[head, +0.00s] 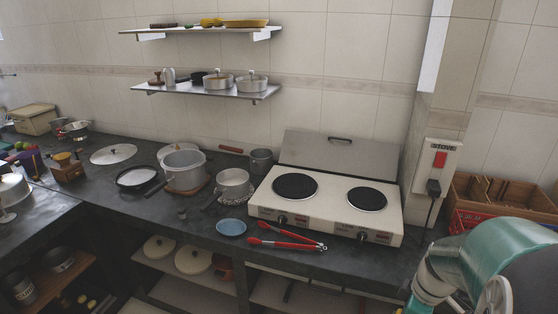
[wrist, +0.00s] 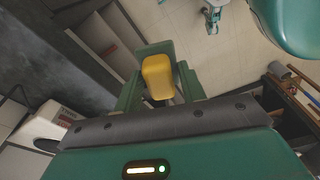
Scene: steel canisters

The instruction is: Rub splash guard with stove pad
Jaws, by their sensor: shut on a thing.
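The splash guard (head: 338,153) is a flat steel panel with a dark handle, standing upright along the back of the two-plate stove (head: 325,205) in the head view. In the wrist view my gripper (wrist: 157,78) is shut on a yellow block, which I take to be the stove pad (wrist: 158,72). The pad is over the floor, in front of the counter and apart from the splash guard. My green arm fills the lower right of the head view, and the gripper's fingers are not clearly visible there.
Shelves (head: 205,90) hang above.

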